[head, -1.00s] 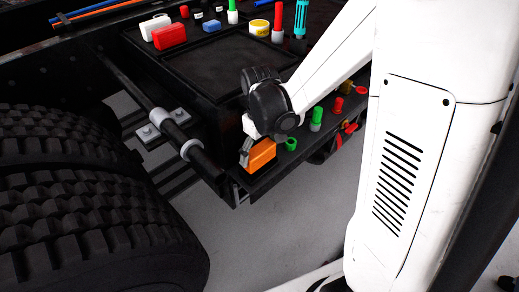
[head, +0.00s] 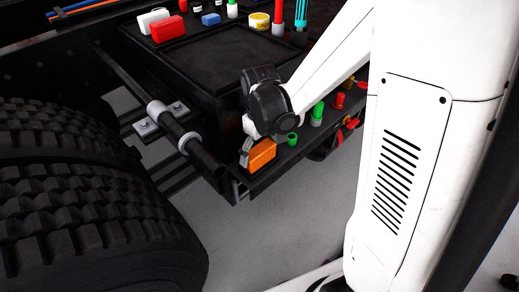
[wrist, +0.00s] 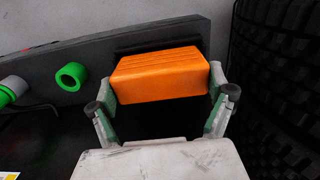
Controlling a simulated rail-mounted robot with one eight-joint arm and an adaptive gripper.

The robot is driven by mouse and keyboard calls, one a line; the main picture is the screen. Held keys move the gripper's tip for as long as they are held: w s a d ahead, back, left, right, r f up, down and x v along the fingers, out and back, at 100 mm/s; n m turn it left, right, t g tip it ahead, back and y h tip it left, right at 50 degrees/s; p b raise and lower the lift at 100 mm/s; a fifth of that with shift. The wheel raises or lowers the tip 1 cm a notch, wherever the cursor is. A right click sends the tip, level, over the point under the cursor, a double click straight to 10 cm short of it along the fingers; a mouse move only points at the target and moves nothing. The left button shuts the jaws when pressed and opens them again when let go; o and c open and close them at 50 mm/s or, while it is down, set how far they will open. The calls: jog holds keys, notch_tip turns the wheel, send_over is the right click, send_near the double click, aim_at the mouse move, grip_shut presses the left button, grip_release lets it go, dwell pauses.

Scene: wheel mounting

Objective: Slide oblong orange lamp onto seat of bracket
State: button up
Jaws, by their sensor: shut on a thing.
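The oblong orange lamp (head: 262,154) is at the near left end of the dark bracket ledge, below my dark wrist joint. It also shows in the wrist view (wrist: 160,75), lying crosswise between the two fingers. My gripper (wrist: 162,98) is shut on the lamp, with a finger at each short end. The bracket (wrist: 200,30) is a dark plate behind the lamp, with a black recess along the lamp's upper edge. The lamp's underside is hidden, so I cannot tell whether it touches the seat.
A green ring (wrist: 71,76) and a green cylinder (wrist: 12,90) sit left of the lamp. Large black tyres (head: 85,200) stand at the left. A dark tube (head: 165,115) runs near the ledge. Several small coloured parts lie on the black box top (head: 200,65).

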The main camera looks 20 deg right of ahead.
jog(key=shift+f+b, duration=0.6)
jog(key=shift+f, duration=0.1)
jog(key=shift+r, duration=0.1)
jog(key=o, duration=1.1)
jog(key=shift+o, duration=0.2)
notch_tip(320, 180, up, 12)
